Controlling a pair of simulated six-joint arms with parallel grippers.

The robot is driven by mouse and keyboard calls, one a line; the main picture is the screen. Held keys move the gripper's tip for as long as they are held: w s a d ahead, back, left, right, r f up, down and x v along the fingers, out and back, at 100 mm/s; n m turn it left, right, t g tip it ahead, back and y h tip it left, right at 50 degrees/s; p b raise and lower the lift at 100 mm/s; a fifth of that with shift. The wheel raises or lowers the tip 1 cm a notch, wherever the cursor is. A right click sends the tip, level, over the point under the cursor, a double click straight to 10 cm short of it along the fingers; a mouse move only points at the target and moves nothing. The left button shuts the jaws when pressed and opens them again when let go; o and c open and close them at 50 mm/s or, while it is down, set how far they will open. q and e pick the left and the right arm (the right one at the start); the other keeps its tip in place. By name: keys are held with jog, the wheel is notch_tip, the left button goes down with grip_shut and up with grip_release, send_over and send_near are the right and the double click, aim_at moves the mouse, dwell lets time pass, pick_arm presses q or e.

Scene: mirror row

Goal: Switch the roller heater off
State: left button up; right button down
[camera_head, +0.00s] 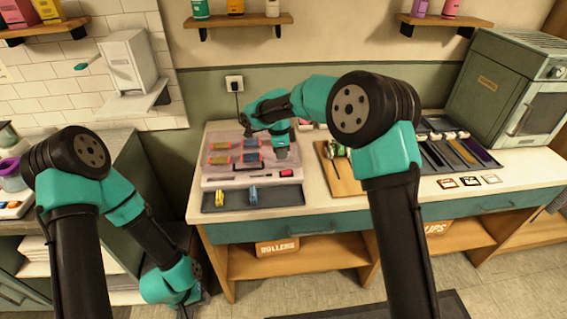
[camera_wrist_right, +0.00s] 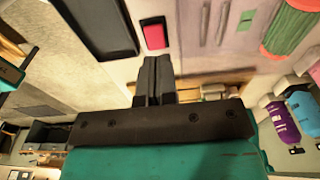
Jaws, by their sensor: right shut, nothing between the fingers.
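The roller heater (camera_head: 211,178) is a pale flat unit on the counter with coloured rollers on top. Its red switch (camera_head: 287,173) is on the front right and looks bright red. In the right wrist view the red switch (camera_wrist_right: 155,37) lies just beyond my shut fingertips (camera_wrist_right: 153,62), with a small gap in the picture; contact cannot be told. My right gripper (camera_head: 282,155) points down over the heater's right side, shut and empty. My left gripper (camera_head: 190,298) hangs low by the floor left of the counter; its fingers are not clear.
A dark tray (camera_head: 225,202) with blue and yellow clips lies in front of the heater. A wooden board (camera_head: 345,181) is right of it, then a dark tool tray (camera_head: 432,158) and a green oven-like cabinet (camera_head: 496,90). A wall socket (camera_head: 234,83) is behind.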

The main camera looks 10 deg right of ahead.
notch_tip(320, 180, up, 8)
jog(key=shift+a, duration=0.45)
jog(key=shift+a, duration=0.1)
